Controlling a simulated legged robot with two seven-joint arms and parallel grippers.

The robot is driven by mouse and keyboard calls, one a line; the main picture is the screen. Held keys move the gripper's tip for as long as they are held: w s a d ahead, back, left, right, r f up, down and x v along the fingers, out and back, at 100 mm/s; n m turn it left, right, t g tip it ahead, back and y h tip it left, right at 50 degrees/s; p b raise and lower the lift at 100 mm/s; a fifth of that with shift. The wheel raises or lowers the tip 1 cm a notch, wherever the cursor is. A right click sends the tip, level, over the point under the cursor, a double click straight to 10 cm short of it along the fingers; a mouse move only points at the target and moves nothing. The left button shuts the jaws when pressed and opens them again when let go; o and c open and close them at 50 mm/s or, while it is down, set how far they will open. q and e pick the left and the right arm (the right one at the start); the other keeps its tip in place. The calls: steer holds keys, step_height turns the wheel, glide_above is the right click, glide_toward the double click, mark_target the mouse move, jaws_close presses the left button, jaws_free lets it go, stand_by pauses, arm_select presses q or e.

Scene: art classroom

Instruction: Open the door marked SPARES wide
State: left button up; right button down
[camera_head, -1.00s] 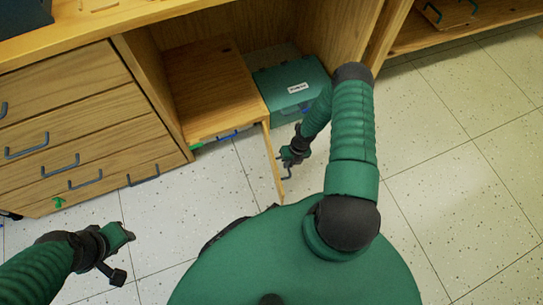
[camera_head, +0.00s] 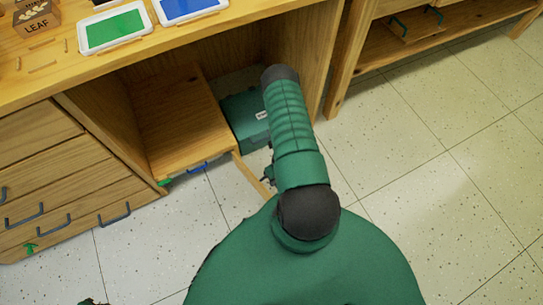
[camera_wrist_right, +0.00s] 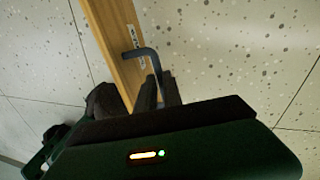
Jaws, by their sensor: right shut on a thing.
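The wooden door (camera_head: 251,176) stands out from the cabinet front, seen almost edge-on in the head view. In the right wrist view the door (camera_wrist_right: 112,30) carries a small white label (camera_wrist_right: 135,38), too small to read surely, and a dark bent handle (camera_wrist_right: 151,57). My right gripper (camera_wrist_right: 160,90) is shut on this handle. In the head view the right gripper (camera_head: 268,177) is mostly hidden behind my arm, beside the door. Only a dark tip of my left gripper (camera_head: 93,302) shows at the bottom left edge.
The open cabinet bay holds a wooden shelf box (camera_head: 180,115) and a green case (camera_head: 246,118). Green and blue pads (camera_head: 115,27) lie on the top. Open tiled floor (camera_head: 430,190) spreads to the right.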

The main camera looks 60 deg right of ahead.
steer(key=shift+w, duration=0.1)
steer(key=c, duration=1.5)
jaws_free()
steer(key=d+r+p, duration=0.1)
steer(key=r+p, duration=0.1)
steer(key=r, duration=0.3)
steer(key=s+d+r+p, duration=0.1)
steer(key=r+p, duration=0.2)
steer(key=r, duration=0.3)
steer(key=r+p, duration=0.3)
steer(key=r, duration=0.2)
steer(key=shift+s+d+r, duration=0.15)
steer(key=shift+d+r, duration=0.1)
steer(key=shift+d, duration=0.15)
